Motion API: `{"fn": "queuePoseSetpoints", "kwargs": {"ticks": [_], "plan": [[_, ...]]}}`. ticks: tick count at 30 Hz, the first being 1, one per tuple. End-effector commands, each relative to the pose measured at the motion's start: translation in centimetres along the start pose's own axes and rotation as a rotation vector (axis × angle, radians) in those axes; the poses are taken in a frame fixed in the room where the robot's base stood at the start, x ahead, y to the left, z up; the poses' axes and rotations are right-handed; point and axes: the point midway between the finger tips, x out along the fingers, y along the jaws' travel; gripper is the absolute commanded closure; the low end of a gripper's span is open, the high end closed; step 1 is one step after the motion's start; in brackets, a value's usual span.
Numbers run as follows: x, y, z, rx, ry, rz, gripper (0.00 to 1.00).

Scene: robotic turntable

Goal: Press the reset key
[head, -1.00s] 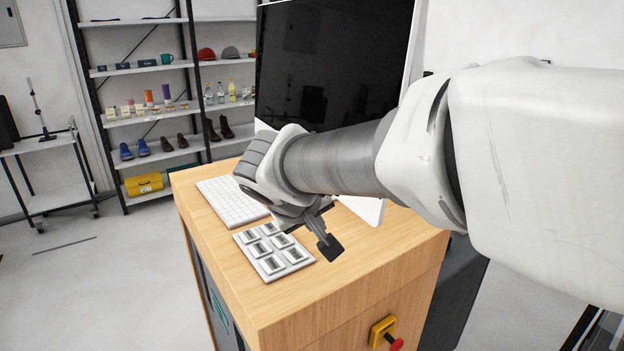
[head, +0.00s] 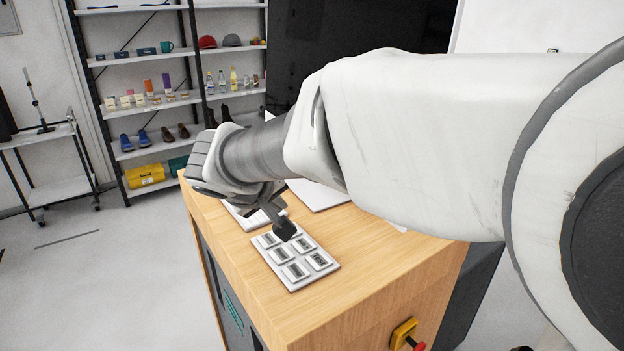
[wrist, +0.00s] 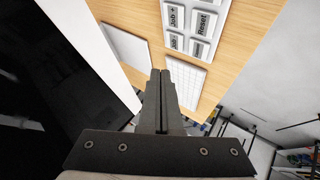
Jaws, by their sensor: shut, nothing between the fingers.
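A light grey keypad (head: 313,276) with several raised keys lies on the wooden cabinet top. In the wrist view the keypad shows at the top edge, with the Reset key (wrist: 205,22) readable beside the Job + key (wrist: 176,16) and the Job - key (wrist: 175,42). In the head view the key labels are too small to read. My gripper (head: 285,231) is shut and empty, over the far part of the keypad and hiding some of it. Its closed fingers (wrist: 160,74) point toward the keyboard in the wrist view. Contact with a key cannot be told.
A white keyboard (wrist: 186,80) lies beyond the keypad, and a white flat panel (wrist: 127,50) beside it. A large black screen (head: 350,45) stands behind. A red knob on a yellow plate (head: 401,332) is on the cabinet front. Bare wood lies right of the keypad.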

Motion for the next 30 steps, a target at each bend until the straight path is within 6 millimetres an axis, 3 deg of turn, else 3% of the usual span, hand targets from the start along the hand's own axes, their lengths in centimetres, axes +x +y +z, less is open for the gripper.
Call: {"fn": "queuePoseSetpoints", "kwargs": {"ticks": [8,22,30], "plan": [[0.7,-0.5,0.5,-0.001,-0.001,0.000,1.00],[5.0,-3.6,3.7,0.000,-0.001,0.000,1.00],[6.2,-4.5,4.5,0.001,0.000,0.000,1.00]]}}
